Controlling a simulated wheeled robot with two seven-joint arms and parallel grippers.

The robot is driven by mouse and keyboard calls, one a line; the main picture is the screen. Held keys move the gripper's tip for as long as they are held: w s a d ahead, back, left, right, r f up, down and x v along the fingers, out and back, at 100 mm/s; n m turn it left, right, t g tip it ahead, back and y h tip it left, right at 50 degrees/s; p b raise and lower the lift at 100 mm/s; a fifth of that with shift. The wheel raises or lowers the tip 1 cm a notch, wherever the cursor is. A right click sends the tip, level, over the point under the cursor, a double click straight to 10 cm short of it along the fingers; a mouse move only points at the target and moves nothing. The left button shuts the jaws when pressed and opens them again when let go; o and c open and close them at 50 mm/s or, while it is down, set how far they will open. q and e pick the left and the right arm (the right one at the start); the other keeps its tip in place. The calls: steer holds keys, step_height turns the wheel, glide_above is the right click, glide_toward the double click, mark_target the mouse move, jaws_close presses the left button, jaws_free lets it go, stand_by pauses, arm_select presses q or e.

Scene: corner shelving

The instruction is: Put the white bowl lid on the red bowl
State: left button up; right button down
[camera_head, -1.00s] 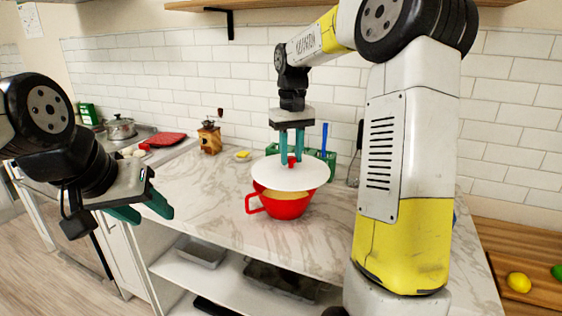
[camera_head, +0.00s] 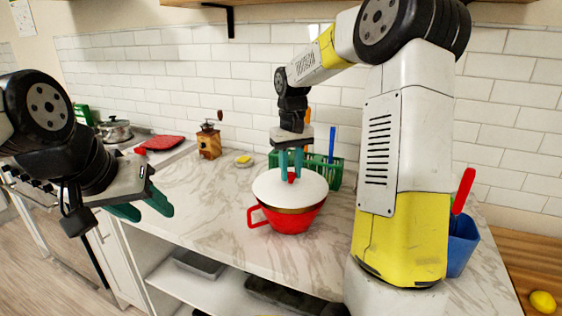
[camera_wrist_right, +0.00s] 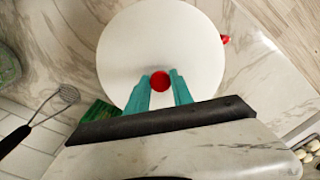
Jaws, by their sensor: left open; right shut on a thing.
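The white bowl lid (camera_head: 280,190) with a red knob is over the red bowl (camera_head: 292,222) on the marble counter. It lies roughly level at the bowl's rim, with a thin tan strip showing beneath its front right edge; I cannot tell if it rests fully on the rim. My right gripper (camera_head: 291,170) is shut on the lid's knob from above. The right wrist view shows the lid (camera_wrist_right: 160,35) covering almost all of the bowl, with the red handle (camera_wrist_right: 225,39) sticking out. My left gripper (camera_head: 146,207) is open and empty, left of the counter's front edge.
A green rack (camera_head: 325,170) stands behind the bowl. A blue container (camera_head: 460,243) with a red-handled thing is at the right. The whisk (camera_wrist_right: 60,100) shows in the right wrist view.

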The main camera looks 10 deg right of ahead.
mark_target(291, 174)
steer(key=shift+f, duration=0.45)
steer(key=shift+f, duration=0.6)
steer(key=c, duration=1)
jaws_free()
steer(key=shift+c, duration=0.2)
step_height(291, 174, up, 8)
steer(key=shift+f, duration=0.2)
steer(key=s+a+r+t+y, duration=0.1)
steer(key=s+t, duration=0.2)
steer(key=s, duration=0.9)
steer(key=s+a+r+m+t+y, duration=0.1)
steer(key=s+t, duration=0.2)
steer(key=s, duration=0.9)
steer(key=shift+s+r+m, duration=0.15)
steer(key=shift+r+m, duration=0.15)
steer(key=shift+r, duration=0.1)
